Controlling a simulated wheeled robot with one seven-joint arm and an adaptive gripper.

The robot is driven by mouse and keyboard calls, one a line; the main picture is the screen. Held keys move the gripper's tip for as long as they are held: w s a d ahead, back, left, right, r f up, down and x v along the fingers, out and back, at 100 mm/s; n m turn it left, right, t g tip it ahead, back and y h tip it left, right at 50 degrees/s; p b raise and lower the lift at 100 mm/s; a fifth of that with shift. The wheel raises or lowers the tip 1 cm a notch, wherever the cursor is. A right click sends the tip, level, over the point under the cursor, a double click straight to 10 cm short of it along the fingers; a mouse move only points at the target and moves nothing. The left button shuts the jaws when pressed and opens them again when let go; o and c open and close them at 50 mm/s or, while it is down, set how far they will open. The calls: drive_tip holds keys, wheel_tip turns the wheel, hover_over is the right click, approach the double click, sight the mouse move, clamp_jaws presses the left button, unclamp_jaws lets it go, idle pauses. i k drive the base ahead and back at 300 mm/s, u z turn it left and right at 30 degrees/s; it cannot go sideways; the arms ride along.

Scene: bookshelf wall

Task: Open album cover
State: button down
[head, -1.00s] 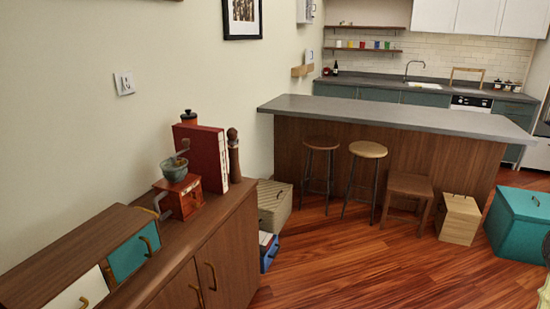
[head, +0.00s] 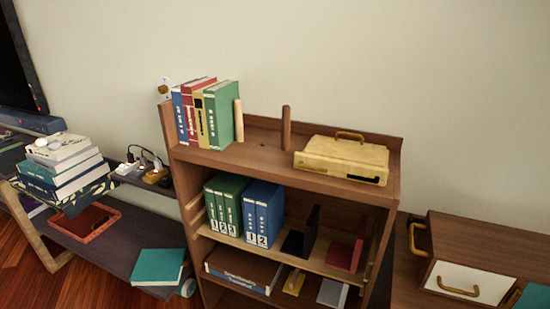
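No thing is plainly marked as the album, and I cannot tell which one it is. A pale yellow, flat case-like object (head: 342,160) with a handle on top lies on the bookshelf's top board, at the right; its lid looks shut. A row of upright books (head: 207,114) in blue, red, yellow and green stands at the left of the same board. A large brown book (head: 243,267) lies flat on a lower shelf. A teal book (head: 158,267) lies shut on the low dark bench. My gripper is not in view.
The wooden bookshelf (head: 262,155) stands against the wall. Green and blue binders (head: 242,208) fill part of its middle shelf. A book stack (head: 68,165) and a red tray (head: 86,222) are on the low bench at left. A wooden cabinet (head: 490,245) stands at right.

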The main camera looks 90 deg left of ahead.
sight(159, 265)
drive_tip(key=u, duration=5.6)
drive_tip(key=i, duration=3.3)
drive_tip(key=z, duration=1.05)
